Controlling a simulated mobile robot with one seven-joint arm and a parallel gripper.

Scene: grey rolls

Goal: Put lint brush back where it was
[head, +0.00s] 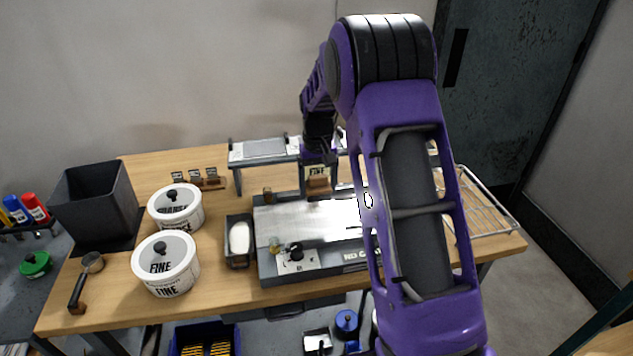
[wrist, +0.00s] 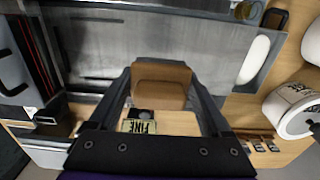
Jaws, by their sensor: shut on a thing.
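My gripper (head: 318,179) is shut on a brown, wooden-looking block, which I take to be the lint brush (wrist: 160,82). The brush sits between the fingertips in the wrist view and also shows below my wrist in the head view (head: 318,183). It is over the back part of the metal-topped machine (head: 285,222). A small tag reading FINE (wrist: 138,126) shows between the fingers; I cannot tell whether it is joined to the brush. The underside of the brush is hidden.
A grey raised shelf (head: 265,149) stands behind the machine. A dark tray with a white roll (head: 239,239) and two white lidded tubs (head: 166,264) are to the left. A wire rack (head: 487,205) is at the right, partly behind my arm.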

